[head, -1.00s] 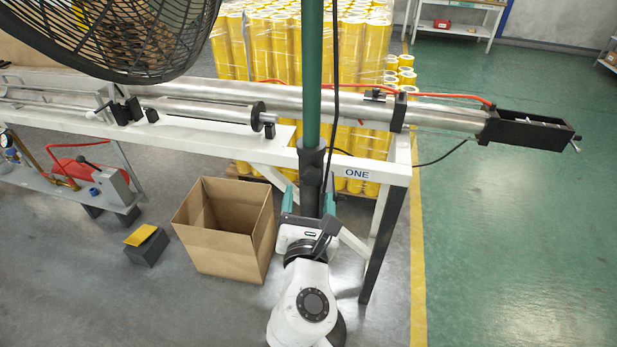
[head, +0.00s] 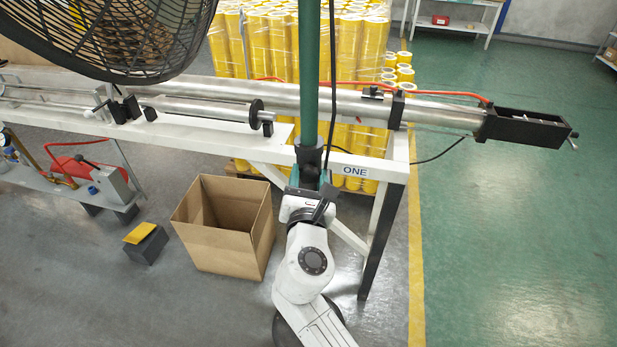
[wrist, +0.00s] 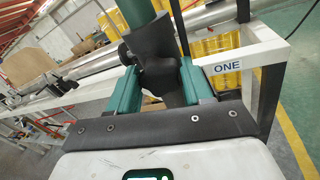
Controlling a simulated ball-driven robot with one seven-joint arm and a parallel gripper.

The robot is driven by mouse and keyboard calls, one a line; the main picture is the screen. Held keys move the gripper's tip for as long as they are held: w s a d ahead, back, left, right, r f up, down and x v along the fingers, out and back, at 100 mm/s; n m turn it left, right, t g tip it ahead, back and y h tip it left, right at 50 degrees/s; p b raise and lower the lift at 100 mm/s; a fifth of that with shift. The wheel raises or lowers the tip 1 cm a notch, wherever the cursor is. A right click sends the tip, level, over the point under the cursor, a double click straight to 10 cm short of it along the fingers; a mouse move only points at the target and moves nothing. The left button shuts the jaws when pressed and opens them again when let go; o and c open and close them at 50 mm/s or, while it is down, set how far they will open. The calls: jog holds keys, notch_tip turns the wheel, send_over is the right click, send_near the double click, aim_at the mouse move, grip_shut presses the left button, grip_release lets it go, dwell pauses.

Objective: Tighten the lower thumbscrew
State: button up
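A green pole (head: 310,75) stands in front of me, with a dark collar (head: 309,155) low on it. In the wrist view the collar (wrist: 150,35) shows a small round dark knob on its left side and a larger dark knob-like piece (wrist: 160,78) facing me, probably the lower thumbscrew. My gripper (head: 310,178) is just below the collar in the head view. In the wrist view its two teal fingers (wrist: 160,85) stand apart, one on each side of the dark piece. I cannot tell whether they touch it.
A white table (head: 390,160) marked ONE carries long metal tubes behind the pole. A black fan (head: 110,35) hangs at upper left. An open cardboard box (head: 220,245) stands on the floor left of my arm. The green floor at right is clear.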

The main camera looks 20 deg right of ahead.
jog(key=c, duration=0.6)
jog(key=shift+m, duration=0.3)
jog(key=m+b, duration=0.2)
jog(key=m, duration=0.2)
jog(key=shift+f+b, duration=0.2)
jog(key=shift+b, duration=0.2)
jog(key=m+b, duration=0.3)
jog(key=m, duration=0.1)
jog(key=shift+d+m, duration=0.1)
jog(key=shift+m, duration=0.3)
jog(key=m+b, duration=0.4)
jog(key=m, duration=0.2)
jog(key=shift+f, duration=0.15)
jog(key=m+b, duration=0.3)
jog(key=shift+m, duration=0.4)
jog(key=shift+m+b, duration=0.8)
jog(key=shift+m, duration=0.4)
